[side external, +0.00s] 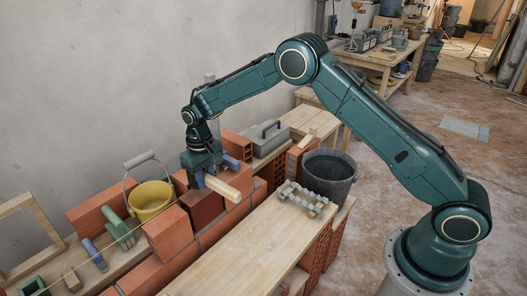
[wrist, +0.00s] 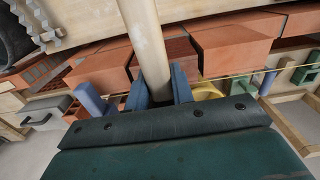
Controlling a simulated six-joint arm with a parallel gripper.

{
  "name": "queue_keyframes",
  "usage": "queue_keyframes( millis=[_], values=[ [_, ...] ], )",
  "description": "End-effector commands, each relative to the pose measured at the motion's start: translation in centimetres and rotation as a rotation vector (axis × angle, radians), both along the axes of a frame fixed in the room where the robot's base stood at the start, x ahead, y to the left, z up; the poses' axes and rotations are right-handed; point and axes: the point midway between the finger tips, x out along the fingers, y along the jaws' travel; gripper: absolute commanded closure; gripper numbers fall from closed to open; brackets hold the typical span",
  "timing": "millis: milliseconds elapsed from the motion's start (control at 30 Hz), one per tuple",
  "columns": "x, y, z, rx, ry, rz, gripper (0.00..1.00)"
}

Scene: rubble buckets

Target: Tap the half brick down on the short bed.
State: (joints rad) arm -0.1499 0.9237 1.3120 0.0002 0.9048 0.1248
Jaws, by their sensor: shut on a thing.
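My gripper (side external: 196,180) is shut on a pale wooden rod (side external: 222,188), like a tool handle, above the brick wall. In the wrist view the rod (wrist: 148,45) runs up between the blue fingers (wrist: 159,88), away from the camera. A darker red brick (side external: 203,210), which seems to be the half brick, sits in the row below the gripper, between orange bricks (side external: 168,234). It also shows in the wrist view (wrist: 181,47), partly behind the rod. I cannot tell whether the rod touches it. The short bed under it is hidden.
A yellow bucket (side external: 152,201) stands left of the gripper, near a taut string (side external: 79,266). A black bucket (side external: 329,178) and a grey notched piece (side external: 303,197) are to the right, by a plank (side external: 245,245). A grey toolbox (side external: 265,138) stands behind.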

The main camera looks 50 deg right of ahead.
Motion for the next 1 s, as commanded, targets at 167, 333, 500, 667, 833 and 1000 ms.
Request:
queue_keyframes(
  millis=[167,333,500,667,833,1000],
  values=[
    [0.1,0.0,0.1,0.000,-0.002,0.000,1.00],
    [0.0,0.0,-0.3,0.000,-0.001,0.000,1.00],
    [0.0,0.0,-1.3,0.000,0.000,0.000,1.00],
    [0.0,0.0,-2.3,0.000,-0.001,0.000,1.00],
    [0.1,0.0,-3.0,0.000,-0.002,0.000,1.00],
    [0.1,0.0,-2.5,0.000,-0.002,0.000,1.00]
  ],
)
